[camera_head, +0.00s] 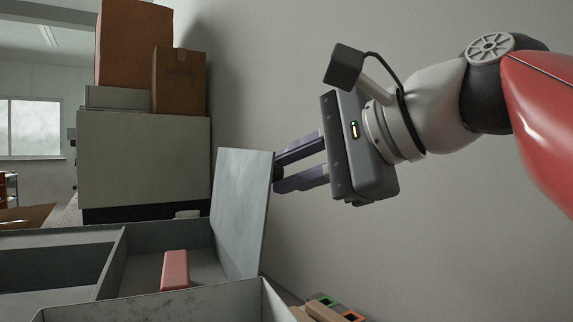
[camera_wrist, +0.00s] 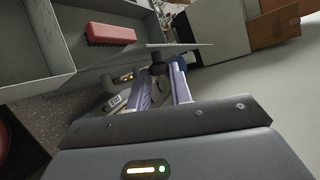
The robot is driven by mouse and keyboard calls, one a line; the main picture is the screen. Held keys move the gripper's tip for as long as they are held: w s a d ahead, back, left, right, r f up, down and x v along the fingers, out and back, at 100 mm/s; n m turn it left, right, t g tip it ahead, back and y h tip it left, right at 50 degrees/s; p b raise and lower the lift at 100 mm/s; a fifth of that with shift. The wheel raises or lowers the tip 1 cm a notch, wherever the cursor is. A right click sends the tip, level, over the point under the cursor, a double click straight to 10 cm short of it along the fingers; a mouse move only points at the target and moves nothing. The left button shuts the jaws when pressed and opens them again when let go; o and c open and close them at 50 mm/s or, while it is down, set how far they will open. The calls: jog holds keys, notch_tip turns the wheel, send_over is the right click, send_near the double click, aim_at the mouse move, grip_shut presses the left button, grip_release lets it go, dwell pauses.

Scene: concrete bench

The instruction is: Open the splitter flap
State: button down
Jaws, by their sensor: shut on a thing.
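The splitter flap (camera_head: 236,210) is a flat grey panel. It stands up, slightly tilted, at the right side of a grey compartmented box (camera_head: 112,262). My gripper (camera_head: 278,172) is at the flap's right face, its two purple fingers shut on a small dark knob (camera_head: 278,173) there. In the wrist view the flap (camera_wrist: 135,58) shows nearly edge-on beyond the fingers, which partly hide the grip. A red block (camera_head: 175,270) lies in the compartment beside the flap; it also shows in the wrist view (camera_wrist: 110,34).
A pale cabinet (camera_head: 145,160) with cardboard boxes (camera_head: 134,45) on top stands behind at the left. A plain wall (camera_head: 400,35) is behind my arm. Several small items (camera_head: 328,304) lie low to the right of the box.

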jog(key=shift+w+d+f, duration=0.15)
jog(key=c, duration=1.3)
grip_release()
jog(key=shift+o, duration=0.2)
jog(key=v, duration=0.7)
jog(key=shift+s+d+p, duration=0.25)
jog(key=shift+d+p, duration=0.05)
jog(key=shift+p, duration=0.1)
